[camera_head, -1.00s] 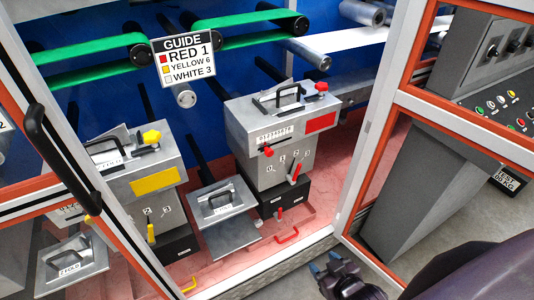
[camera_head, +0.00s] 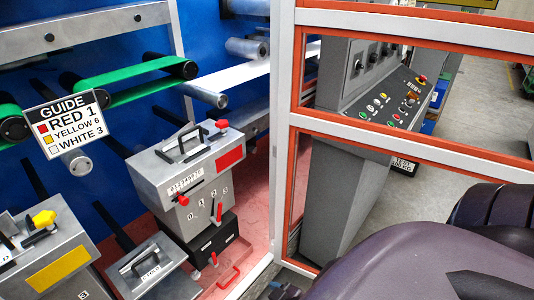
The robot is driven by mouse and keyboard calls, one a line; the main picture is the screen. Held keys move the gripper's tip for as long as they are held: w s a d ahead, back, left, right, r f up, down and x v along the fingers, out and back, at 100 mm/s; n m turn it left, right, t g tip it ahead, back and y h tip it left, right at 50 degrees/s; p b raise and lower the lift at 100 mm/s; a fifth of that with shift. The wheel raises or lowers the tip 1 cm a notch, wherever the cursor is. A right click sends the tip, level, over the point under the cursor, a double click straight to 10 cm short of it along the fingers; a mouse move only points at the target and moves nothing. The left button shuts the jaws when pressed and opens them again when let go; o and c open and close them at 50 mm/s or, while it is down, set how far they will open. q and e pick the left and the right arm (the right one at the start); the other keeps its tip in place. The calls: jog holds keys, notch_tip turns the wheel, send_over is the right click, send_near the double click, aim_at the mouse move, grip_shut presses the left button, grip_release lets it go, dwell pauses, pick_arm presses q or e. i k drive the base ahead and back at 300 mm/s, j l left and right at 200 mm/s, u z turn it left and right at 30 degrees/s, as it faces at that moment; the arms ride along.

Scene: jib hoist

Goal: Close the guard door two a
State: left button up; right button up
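An orange-framed guard panel with clear panes (camera_head: 395,146) stands at the right, against a white upright post (camera_head: 284,130). I see no label on it, so I cannot tell whether it is guard door two a. Left of the post the guard opening stands open onto the machine, with a white sill (camera_head: 246,279) along its foot. A dark piece of my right gripper (camera_head: 278,290) shows at the bottom edge, below the post; its fingers are cut off or too small to read. My purple arm fills the bottom right. My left gripper is out of view.
A grey box with a red label (camera_head: 230,158) and one with a yellow label (camera_head: 58,268) stand inside the opening. A guide sign (camera_head: 68,124) hangs at left. A grey control console (camera_head: 350,150) stands behind the panes.

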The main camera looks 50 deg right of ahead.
aim_at(512, 40)
jog(key=k+l+u, duration=0.1)
jog(key=k+l, duration=0.35)
jog(key=k+l+u, duration=0.1)
jog(key=k+l, duration=0.35)
jog(key=k, duration=0.2)
jog(key=k+l+u, duration=0.1)
jog(key=k+l, duration=0.25)
jog(key=k, duration=0.25)
jog(key=k+l+u, duration=0.2)
jog(key=k+l, duration=0.35)
jog(key=k+l+u, duration=0.2)
jog(key=k+l, duration=0.5)
jog(key=l, duration=0.2)
jog(key=l+u, duration=0.1)
jog(key=l, duration=0.25)
jog(key=k+l+u, duration=0.1)
jog(key=l, duration=0.65)
jog(key=k+l+u, duration=0.15)
jog(key=l, duration=0.25)
jog(key=i+l, duration=0.1)
jog(key=l, duration=0.35)
jog(key=i+l+u, duration=0.1)
jog(key=l, duration=0.35)
